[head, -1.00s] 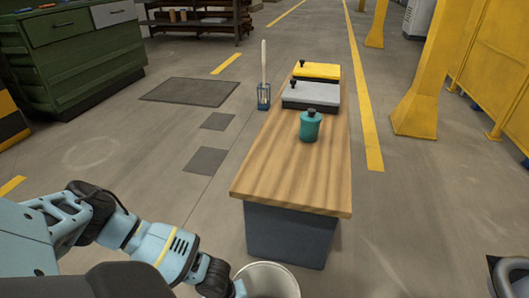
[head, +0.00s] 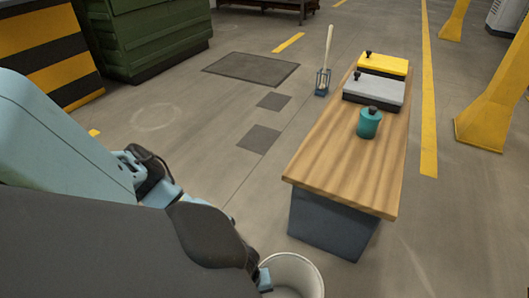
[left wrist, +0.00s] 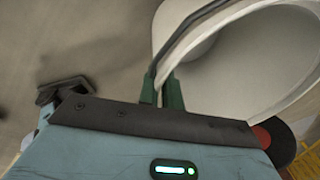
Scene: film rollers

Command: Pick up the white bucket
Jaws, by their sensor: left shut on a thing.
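The white bucket (head: 296,272) shows at the bottom edge of the head view, its lower part cut off. In the left wrist view the bucket (left wrist: 285,55) fills the upper right, with its rim and inside in sight. A dark curved bar, seemingly the handle (left wrist: 187,30), runs up from the fingers. My left gripper (left wrist: 163,92) has its green fingers shut at the bucket's rim, near the end of that bar. In the head view the same gripper (head: 265,278) meets the bucket's left side. My right gripper is not in view.
A low wooden-topped bench (head: 335,165) holds a teal canister (head: 369,123), a grey case (head: 375,90) and a yellow case (head: 383,64). A tool with a pale handle (head: 328,50) stands left of it. A green cabinet (head: 155,35) is at the back left. The floor between is largely clear.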

